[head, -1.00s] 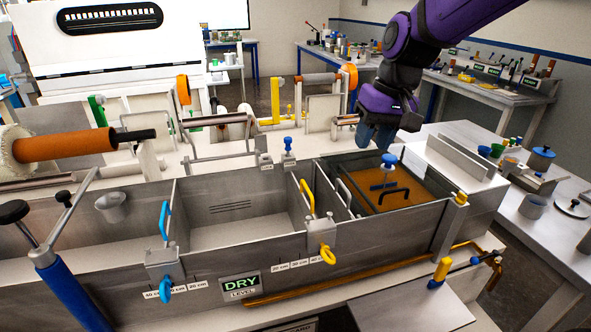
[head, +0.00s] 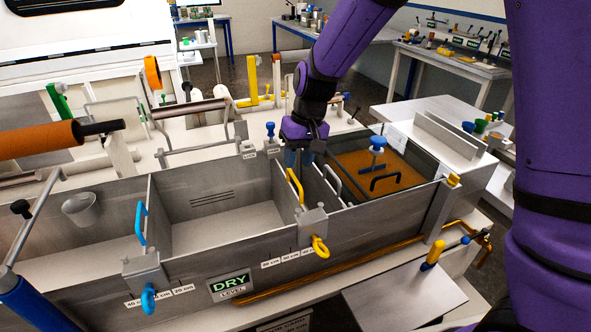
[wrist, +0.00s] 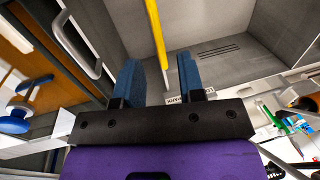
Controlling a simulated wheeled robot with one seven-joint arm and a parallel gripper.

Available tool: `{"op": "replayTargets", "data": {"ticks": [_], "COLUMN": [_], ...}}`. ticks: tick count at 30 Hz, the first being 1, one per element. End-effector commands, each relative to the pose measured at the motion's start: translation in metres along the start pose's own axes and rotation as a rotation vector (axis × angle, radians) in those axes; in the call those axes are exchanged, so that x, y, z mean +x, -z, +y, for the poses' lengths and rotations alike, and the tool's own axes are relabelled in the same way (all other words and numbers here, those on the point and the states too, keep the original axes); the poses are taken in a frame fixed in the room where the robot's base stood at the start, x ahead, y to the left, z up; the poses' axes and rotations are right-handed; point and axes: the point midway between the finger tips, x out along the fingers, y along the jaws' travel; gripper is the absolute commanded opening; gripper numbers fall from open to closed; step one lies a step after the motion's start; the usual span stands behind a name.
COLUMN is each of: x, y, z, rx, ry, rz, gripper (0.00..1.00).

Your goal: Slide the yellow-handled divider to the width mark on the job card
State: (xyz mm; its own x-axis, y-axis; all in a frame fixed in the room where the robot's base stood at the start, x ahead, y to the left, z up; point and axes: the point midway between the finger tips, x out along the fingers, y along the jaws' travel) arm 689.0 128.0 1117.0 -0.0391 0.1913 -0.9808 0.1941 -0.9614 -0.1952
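The yellow-handled divider stands across the bath, with its yellow handle (head: 295,187) on top and a yellow ring (head: 320,248) on the clamp at the front wall. My gripper (head: 297,158) is just above and behind the handle. In the wrist view my open blue fingers (wrist: 160,80) stand apart, with the yellow handle (wrist: 156,35) lined up between and beyond them; I see no contact. A strip of centimetre labels (head: 281,262) runs along the front wall. The job card (head: 288,323) is cut off at the bottom edge, and its width mark cannot be read.
A blue-handled divider (head: 140,224) stands to the left, across an empty compartment. A plate with a grey handle (head: 333,182) is close right of the yellow handle. Beyond it, an amber resin compartment (head: 405,172) holds a blue-knobbed part. A DRY sign (head: 230,284) is on the front.

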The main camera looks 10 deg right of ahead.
Motion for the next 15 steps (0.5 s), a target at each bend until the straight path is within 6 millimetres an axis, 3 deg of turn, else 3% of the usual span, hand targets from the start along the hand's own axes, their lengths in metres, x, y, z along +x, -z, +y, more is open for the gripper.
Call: {"op": "replayTargets", "data": {"ticks": [6,15], "x": [0.027,0.035], "y": [0.000,0.000], "z": [0.000,0.000], "rx": [0.000,-0.001], "ry": [0.000,0.000], "rz": [-0.002,0.000], "gripper": [0.36,0.36]}}
